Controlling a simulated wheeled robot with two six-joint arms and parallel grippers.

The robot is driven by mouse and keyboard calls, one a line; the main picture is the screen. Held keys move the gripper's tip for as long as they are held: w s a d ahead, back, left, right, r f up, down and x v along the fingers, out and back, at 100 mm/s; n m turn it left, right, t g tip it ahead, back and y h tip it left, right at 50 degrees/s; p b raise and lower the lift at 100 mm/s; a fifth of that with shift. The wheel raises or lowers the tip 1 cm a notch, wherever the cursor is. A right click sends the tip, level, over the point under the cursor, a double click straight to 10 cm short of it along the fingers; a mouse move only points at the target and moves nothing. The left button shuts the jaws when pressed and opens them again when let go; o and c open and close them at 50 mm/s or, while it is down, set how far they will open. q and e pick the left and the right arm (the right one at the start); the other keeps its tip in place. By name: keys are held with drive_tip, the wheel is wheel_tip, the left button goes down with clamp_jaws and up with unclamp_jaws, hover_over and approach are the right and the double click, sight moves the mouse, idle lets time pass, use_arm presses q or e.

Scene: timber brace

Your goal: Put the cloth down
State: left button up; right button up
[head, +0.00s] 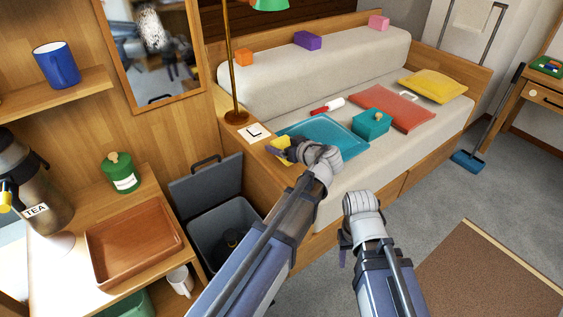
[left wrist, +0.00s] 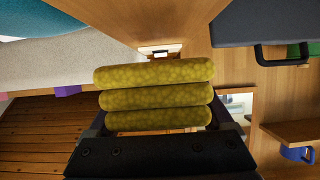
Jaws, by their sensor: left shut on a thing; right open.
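The yellow folded cloth (head: 280,143) is in my left gripper (head: 288,151), over the wooden ledge at the near end of the sofa, beside the left edge of the blue tray (head: 345,143). In the left wrist view the cloth (left wrist: 155,97) shows as several stacked yellow-green rolls between the dark jaws (left wrist: 155,130). I cannot tell whether the cloth touches the ledge. My right gripper (head: 345,244) is open and empty in front of the sofa, above the floor.
A teal box (head: 371,123), a red-handled roller (head: 328,105) and a red mat (head: 393,107) lie on the sofa seat. A lamp (head: 236,116) and a card marked L (head: 254,133) are on the ledge. An open grey bin (head: 225,205) stands left; a brown tray (head: 132,240) lies on the counter.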

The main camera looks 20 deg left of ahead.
use_arm(q)
drive_tip(key=shift+f, duration=0.1)
wheel_tip(320, 180, down, 4)
drive_tip(key=b, duration=0.3)
drive_tip(key=shift+b, duration=0.4)
drive_tip(key=o, duration=1.2)
drive_tip(key=shift+c, duration=0.2)
